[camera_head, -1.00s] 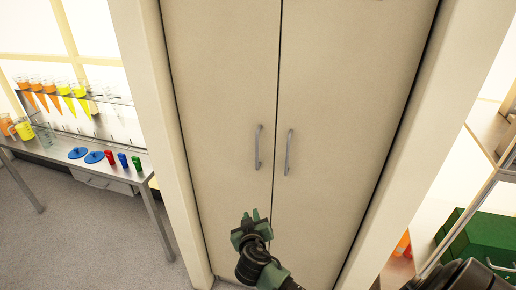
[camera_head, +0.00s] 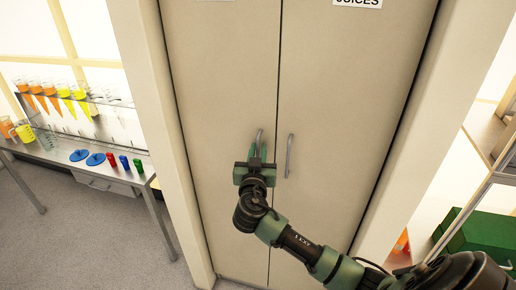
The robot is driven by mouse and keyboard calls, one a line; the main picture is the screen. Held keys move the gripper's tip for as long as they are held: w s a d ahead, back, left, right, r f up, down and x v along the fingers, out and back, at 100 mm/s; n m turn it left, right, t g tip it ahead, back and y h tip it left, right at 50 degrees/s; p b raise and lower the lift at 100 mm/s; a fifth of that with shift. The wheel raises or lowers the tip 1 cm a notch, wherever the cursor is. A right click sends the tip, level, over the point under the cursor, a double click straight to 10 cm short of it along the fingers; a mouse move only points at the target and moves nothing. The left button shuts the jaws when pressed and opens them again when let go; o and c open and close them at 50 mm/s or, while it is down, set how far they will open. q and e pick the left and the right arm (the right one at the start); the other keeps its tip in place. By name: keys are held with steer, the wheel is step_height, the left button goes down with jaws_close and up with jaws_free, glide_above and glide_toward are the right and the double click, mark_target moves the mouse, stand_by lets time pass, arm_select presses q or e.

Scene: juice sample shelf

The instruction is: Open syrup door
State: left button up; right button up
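A tall beige cabinet has two closed doors, the left door (camera_head: 215,90) and the right door (camera_head: 345,100). The left door has a vertical metal handle (camera_head: 259,137), its lower part hidden by my gripper. The right door has a similar handle (camera_head: 289,155), fully in view. The fingers look apart; contact is unclear. My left gripper is not in view.
On the left, a metal table (camera_head: 125,178) holds blue lids (camera_head: 79,155), small red, blue and green items, and a rack of orange and yellow cones. At right are a shelf frame and a green box (camera_head: 480,238). Floor shows at lower left.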

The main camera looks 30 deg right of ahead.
steer(key=shift+w, duration=0.1)
steer(key=shift+c, duration=0.4)
jaws_close()
stand_by(1.0)
